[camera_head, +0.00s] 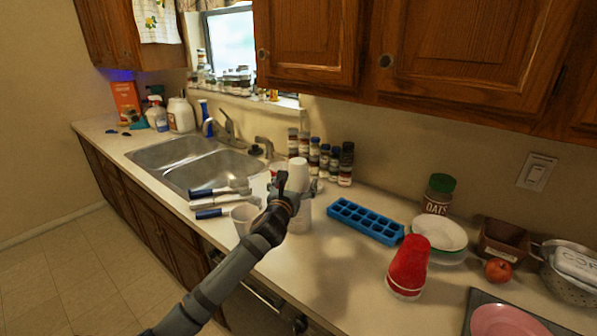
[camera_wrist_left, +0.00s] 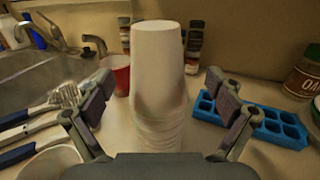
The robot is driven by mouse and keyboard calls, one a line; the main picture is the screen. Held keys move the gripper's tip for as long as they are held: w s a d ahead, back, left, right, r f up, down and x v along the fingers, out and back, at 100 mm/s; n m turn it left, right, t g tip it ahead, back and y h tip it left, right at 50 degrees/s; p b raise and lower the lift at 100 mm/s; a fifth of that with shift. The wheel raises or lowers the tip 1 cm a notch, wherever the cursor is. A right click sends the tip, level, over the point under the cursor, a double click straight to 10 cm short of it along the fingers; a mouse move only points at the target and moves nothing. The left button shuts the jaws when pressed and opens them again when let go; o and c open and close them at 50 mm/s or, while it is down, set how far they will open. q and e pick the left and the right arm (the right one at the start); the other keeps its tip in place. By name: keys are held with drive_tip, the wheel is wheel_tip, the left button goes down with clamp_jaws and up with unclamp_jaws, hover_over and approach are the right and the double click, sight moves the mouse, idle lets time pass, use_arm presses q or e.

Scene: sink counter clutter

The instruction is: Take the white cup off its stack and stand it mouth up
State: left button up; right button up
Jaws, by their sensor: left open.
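The white cup (camera_head: 298,172) stands mouth down on top of a stack of white cups (camera_head: 301,222) on the counter. In the left wrist view the white cup (camera_wrist_left: 158,60) stands upright in the middle, with the stacked rims (camera_wrist_left: 158,132) below it. My left gripper (camera_head: 290,190) is open, and its fingers (camera_wrist_left: 158,97) are on either side of the stack, with visible gaps. It hides part of the stack in the head view. My right gripper is not in view.
Another white cup (camera_head: 243,216) stands mouth up left of the stack, near blue-handled utensils (camera_head: 218,190). A red cup (camera_wrist_left: 118,74) is behind. A blue ice tray (camera_head: 365,221) and inverted red cups (camera_head: 408,268) are to the right. Counter is free before the tray.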

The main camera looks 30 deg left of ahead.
sight(295, 177)
use_arm(q)
drive_tip(key=x, duration=0.2)
drive_tip(key=p+x, duration=0.1)
drive_tip(key=x, duration=0.1)
drive_tip(key=shift+a+r, duration=0.25)
drive_tip(key=shift+w+a+f, duration=0.1)
drive_tip(key=shift+w+f, duration=0.1)
drive_tip(key=shift+w, duration=0.2)
drive_tip(key=shift+s+r, duration=0.1)
drive_tip(key=shift+s, duration=0.1)
drive_tip(key=shift+c, duration=0.6)
drive_tip(key=c, duration=0.7)
